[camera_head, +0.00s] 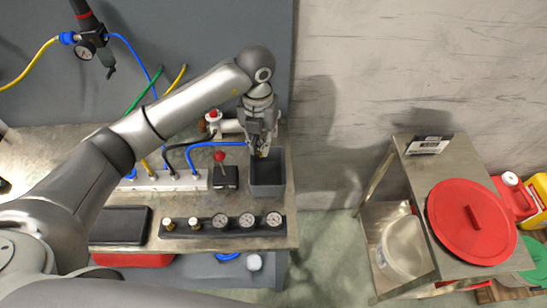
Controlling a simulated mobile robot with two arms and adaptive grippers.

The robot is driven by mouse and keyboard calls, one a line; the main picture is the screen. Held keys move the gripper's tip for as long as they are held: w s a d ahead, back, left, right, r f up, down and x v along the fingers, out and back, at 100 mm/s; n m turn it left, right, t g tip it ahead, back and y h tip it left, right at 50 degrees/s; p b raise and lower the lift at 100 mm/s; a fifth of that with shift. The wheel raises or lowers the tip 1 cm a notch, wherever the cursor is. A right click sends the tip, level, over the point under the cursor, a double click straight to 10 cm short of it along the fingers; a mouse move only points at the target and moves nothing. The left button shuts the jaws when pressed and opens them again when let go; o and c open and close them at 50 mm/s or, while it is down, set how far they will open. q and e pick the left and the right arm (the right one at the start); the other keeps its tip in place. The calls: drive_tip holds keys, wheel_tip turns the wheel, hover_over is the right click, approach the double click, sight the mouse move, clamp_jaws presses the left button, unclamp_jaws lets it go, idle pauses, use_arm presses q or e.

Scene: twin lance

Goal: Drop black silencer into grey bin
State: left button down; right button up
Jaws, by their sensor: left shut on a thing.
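The grey bin (267,190) stands on the right end of the workbench, an open-topped dark box. My left gripper (261,150) reaches in from the left and points down over the back part of the bin. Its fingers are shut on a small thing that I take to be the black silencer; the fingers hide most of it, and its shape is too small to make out. I see no other silencer on the bench. My right gripper is not in view.
A red-knobbed control box (225,177) stands just left of the bin. A gauge manifold (221,224) lies in front of it. A cart with a red lid (470,222) stands right, across open floor.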

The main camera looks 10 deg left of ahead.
sight(259, 152)
use_arm(q)
drive_tip(key=shift+f, duration=0.1)
drive_tip(key=f+b, duration=0.1)
drive_tip(key=f, duration=0.1)
drive_tip(key=s+f+b, duration=0.1)
drive_tip(key=f+b, duration=0.1)
drive_tip(key=shift+f, duration=0.65)
drive_tip(key=c, duration=1.8)
unclamp_jaws()
drive_tip(key=shift+r, duration=0.1)
drive_tip(key=shift+o, duration=2.3)
drive_tip(key=shift+r, duration=0.1)
wheel_tip(259, 152, up, 12)
drive_tip(key=shift+f, duration=0.1)
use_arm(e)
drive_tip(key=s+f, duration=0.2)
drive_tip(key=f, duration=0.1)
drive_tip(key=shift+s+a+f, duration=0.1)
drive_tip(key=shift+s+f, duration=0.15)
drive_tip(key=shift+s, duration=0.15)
use_arm(q)
drive_tip(key=shift+s, duration=0.1)
